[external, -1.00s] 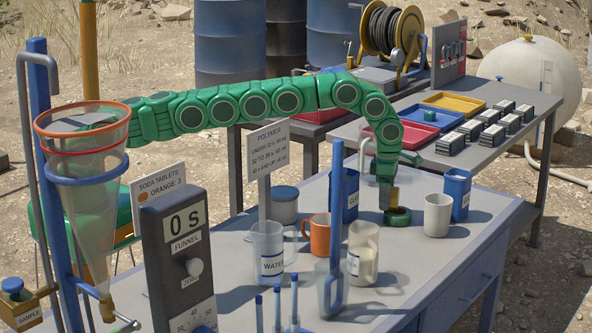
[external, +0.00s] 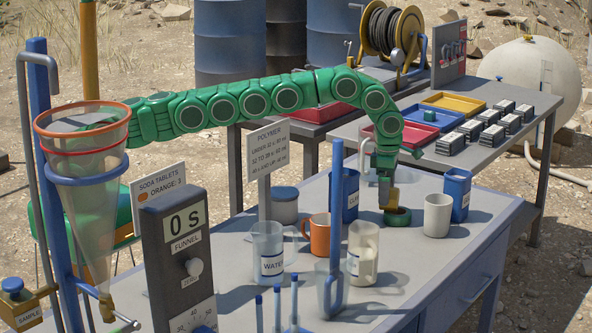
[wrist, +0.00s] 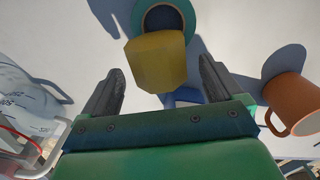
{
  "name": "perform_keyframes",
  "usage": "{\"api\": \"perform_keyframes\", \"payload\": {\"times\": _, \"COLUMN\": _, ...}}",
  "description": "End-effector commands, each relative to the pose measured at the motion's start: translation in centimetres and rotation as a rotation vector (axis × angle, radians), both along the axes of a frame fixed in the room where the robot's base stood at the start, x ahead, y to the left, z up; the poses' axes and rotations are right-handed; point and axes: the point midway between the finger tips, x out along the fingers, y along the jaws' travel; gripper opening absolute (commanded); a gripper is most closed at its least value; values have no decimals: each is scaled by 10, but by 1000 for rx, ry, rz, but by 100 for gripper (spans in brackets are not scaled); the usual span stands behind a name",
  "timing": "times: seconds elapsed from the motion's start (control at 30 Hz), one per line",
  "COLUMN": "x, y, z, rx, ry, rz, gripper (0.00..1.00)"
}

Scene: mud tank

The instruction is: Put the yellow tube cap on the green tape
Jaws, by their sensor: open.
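The yellow tube cap (external: 392,199) stands at the green tape (external: 398,216) on the bench. In the wrist view the cap (wrist: 156,60) lies between and just beyond my fingertips, with a gap to each finger. It overlaps the near rim of the tape ring (wrist: 188,14) there; I cannot tell if its full base rests on the ring. My gripper (external: 385,193) points down right over the cap. In the wrist view my gripper (wrist: 162,72) has its two dark fingers spread apart, holding nothing.
An orange mug (external: 319,236) stands left of the tape, with a cream jug (external: 363,255) in front. A white cup (external: 437,215) and a blue container (external: 457,193) stand close on the right. A blue container (external: 349,198) is behind left. The bench's front right is clear.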

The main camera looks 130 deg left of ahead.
Motion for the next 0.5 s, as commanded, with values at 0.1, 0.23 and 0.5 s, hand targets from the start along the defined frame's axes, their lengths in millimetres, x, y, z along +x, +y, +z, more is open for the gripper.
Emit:
{"api": "perform_keyframes", "payload": {"times": 0.1, "x": 1, "y": 0, "z": 17, "rx": 2, "ry": -3, "rz": 0, "gripper": 94}}
{"api": "perform_keyframes", "payload": {"times": 0.23, "x": 0, "y": 0, "z": 34, "rx": 2, "ry": -3, "rz": 2, "gripper": 94}}
{"api": "perform_keyframes", "payload": {"times": 0.5, "x": 0, "y": 0, "z": 50, "rx": 2, "ry": -2, "rz": 0, "gripper": 94}}
